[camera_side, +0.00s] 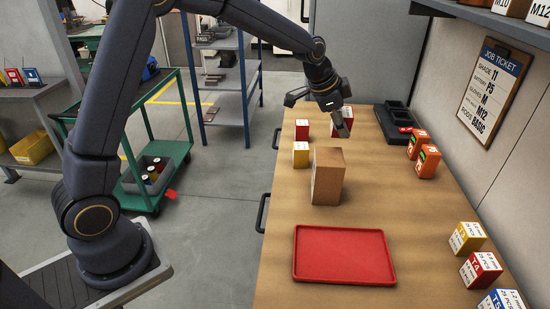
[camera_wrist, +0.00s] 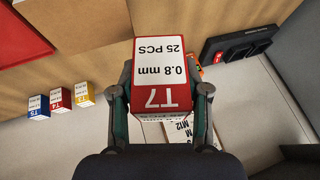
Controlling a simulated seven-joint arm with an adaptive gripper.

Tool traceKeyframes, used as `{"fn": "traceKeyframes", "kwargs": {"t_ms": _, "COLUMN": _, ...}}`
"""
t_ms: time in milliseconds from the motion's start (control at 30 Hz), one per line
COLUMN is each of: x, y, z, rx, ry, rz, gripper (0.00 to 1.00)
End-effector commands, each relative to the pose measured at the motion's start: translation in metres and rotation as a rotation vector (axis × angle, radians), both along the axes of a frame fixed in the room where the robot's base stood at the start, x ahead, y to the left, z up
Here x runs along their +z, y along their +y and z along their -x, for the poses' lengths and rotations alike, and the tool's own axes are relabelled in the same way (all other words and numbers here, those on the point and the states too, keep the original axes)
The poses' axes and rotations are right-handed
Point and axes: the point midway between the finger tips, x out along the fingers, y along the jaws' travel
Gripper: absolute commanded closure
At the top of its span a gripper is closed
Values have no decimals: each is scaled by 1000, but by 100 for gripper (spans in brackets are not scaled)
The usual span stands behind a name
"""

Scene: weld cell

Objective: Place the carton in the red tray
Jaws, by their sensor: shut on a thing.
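The carton appears to be the small red box (camera_wrist: 162,60) with a white label reading T7, 0.8 mm, 25 PCS. In the wrist view it sits between the fingers of my gripper (camera_wrist: 165,98), which is shut on it. In the side view my gripper (camera_side: 342,122) is at the far part of the bench, and a finger hides most of the red box (camera_side: 348,113). I cannot tell whether its base touches the bench. The red tray (camera_side: 343,229) lies empty at the near end of the bench; its corner shows in the wrist view (camera_wrist: 20,40).
A brown cardboard box (camera_side: 327,176) stands between my gripper and the tray. Another red box (camera_side: 302,129) and a yellow box (camera_side: 301,154) stand left of it. Orange boxes (camera_side: 424,160), a black bin (camera_side: 394,122) and several labelled boxes (camera_side: 480,268) line the wall side.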

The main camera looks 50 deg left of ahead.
Motion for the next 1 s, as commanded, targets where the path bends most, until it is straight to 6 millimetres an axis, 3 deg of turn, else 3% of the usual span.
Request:
{"fn": "traceKeyframes", "kwargs": {"t_ms": 133, "x": 26, "y": 0, "z": -1, "rx": -1, "ry": 3, "rz": 9, "gripper": 91}}
{"fn": "traceKeyframes", "kwargs": {"t_ms": 367, "x": 22, "y": -42, "z": 27, "rx": -78, "ry": 36, "rz": 36, "gripper": 91}}
{"fn": "traceKeyframes", "kwargs": {"t_ms": 700, "x": 23, "y": -131, "z": 108, "rx": -276, "ry": 118, "rz": 94, "gripper": 91}}
{"fn": "traceKeyframes", "kwargs": {"t_ms": 1000, "x": 23, "y": -173, "z": 163, "rx": -402, "ry": 172, "rz": 119, "gripper": 91}}
